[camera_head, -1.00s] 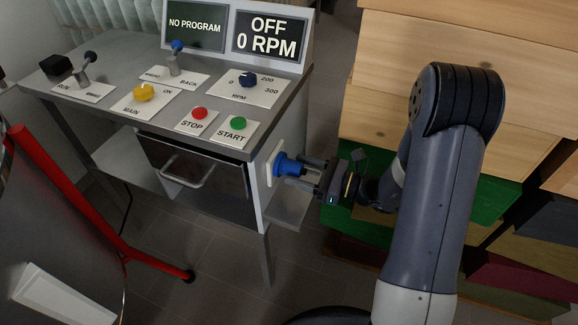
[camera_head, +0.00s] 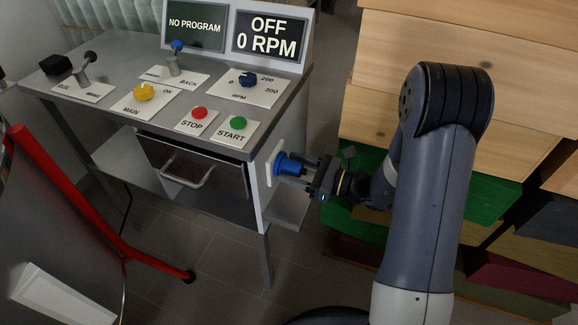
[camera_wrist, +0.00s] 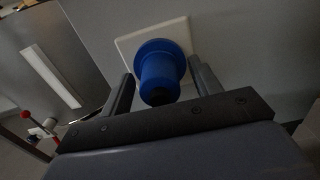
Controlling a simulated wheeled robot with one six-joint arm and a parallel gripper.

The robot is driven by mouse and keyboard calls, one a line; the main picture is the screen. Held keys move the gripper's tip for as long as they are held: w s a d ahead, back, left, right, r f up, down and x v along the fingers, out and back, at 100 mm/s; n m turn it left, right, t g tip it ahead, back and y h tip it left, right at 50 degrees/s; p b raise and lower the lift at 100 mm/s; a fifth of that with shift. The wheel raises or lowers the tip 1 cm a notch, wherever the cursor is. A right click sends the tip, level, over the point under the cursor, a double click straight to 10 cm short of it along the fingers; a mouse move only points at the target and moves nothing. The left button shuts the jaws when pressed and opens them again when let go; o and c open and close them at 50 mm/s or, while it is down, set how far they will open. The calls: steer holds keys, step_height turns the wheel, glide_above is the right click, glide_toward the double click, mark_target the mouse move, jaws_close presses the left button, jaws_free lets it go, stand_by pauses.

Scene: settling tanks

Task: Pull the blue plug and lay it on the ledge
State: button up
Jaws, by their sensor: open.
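The blue plug (camera_head: 289,165) sits in a white socket plate (camera_head: 272,163) on the right side panel of the grey console. In the wrist view the plug (camera_wrist: 160,72) points at me, with its wide collar against the plate (camera_wrist: 128,45). My gripper (camera_head: 303,171) is open, with one finger on each side of the plug's near end and gaps visible between fingers and plug in the wrist view. A narrow grey ledge (camera_head: 288,216) juts out low on the console's right side, below the plug, and is empty.
The console top (camera_head: 118,70) carries knobs, levers and buttons; its screen (camera_head: 269,37) reads OFF, 0 RPM. A wooden drawer stack (camera_head: 440,40) and green bins (camera_head: 490,198) stand close on the right behind my arm. A red bar (camera_head: 90,200) stands at left.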

mark_target(302, 170)
stand_by(0.5)
jaws_close()
steer(key=shift+v, duration=3.05)
steer(key=shift+r, duration=0.1)
